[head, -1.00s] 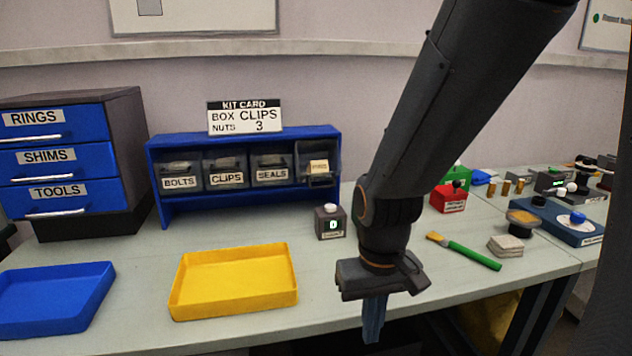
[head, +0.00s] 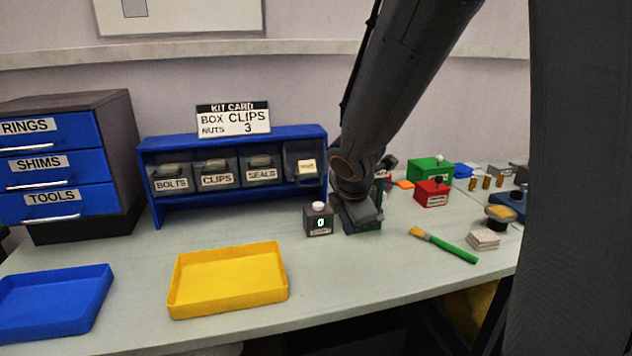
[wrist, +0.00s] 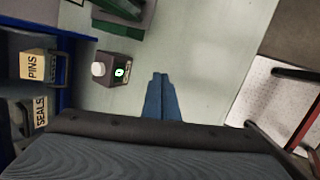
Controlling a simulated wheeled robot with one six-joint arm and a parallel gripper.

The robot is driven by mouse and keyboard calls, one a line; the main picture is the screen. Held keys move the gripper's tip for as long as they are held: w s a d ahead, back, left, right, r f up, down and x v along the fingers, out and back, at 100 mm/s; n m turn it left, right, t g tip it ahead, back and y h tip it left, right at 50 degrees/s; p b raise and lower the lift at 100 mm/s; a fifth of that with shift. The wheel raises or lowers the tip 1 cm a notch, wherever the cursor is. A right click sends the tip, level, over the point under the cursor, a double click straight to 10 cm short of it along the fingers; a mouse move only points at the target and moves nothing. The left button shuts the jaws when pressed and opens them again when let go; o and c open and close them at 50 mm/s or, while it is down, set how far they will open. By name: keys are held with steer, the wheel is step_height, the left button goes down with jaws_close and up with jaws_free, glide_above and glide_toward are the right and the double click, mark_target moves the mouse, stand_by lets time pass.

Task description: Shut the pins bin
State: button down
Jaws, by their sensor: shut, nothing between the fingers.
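The pins bin (head: 306,168) is the rightmost bin in the blue rack (head: 148,210). Its front sits differently from its neighbours, with its pale label higher and seemingly tipped outward. In the wrist view its PINS label (wrist: 33,66) and dark handle show at the left edge. My gripper (wrist: 160,76) is shut and empty, its blue fingers pointing over the bench, to the right of the pins bin. In the head view my wrist is right of the rack, beyond the small counter box, and the fingertips are hidden.
A dark counter box (head: 319,219) reading 0 stands between the rack and my wrist. A yellow tray (head: 228,304) and a blue tray (head: 50,325) lie in front. Right are a red box (head: 433,192), a green box (head: 430,168) and a brush (head: 445,244). Bench between tray and brush is clear.

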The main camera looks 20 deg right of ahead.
mark_target(305, 168)
steer(key=w+a+r+n+t+y+p, duration=0.3)
steer(key=w+r+n, duration=0.65)
steer(key=n, duration=0.75)
steer(key=shift+h, duration=0.5)
steer(key=b+x, duration=0.1)
steer(key=x, duration=0.3)
steer(key=b+x, duration=0.2)
steer(key=x, duration=0.1)
steer(key=b+x, duration=0.1)
steer(key=x, duration=0.3)
steer(key=shift+w+a+f+b, duration=0.2)
steer(key=shift+w+a+b, duration=0.1)
steer(key=shift+b, duration=0.1)
steer(key=shift+r+p, duration=0.25)
steer(key=shift+p, duration=0.05)
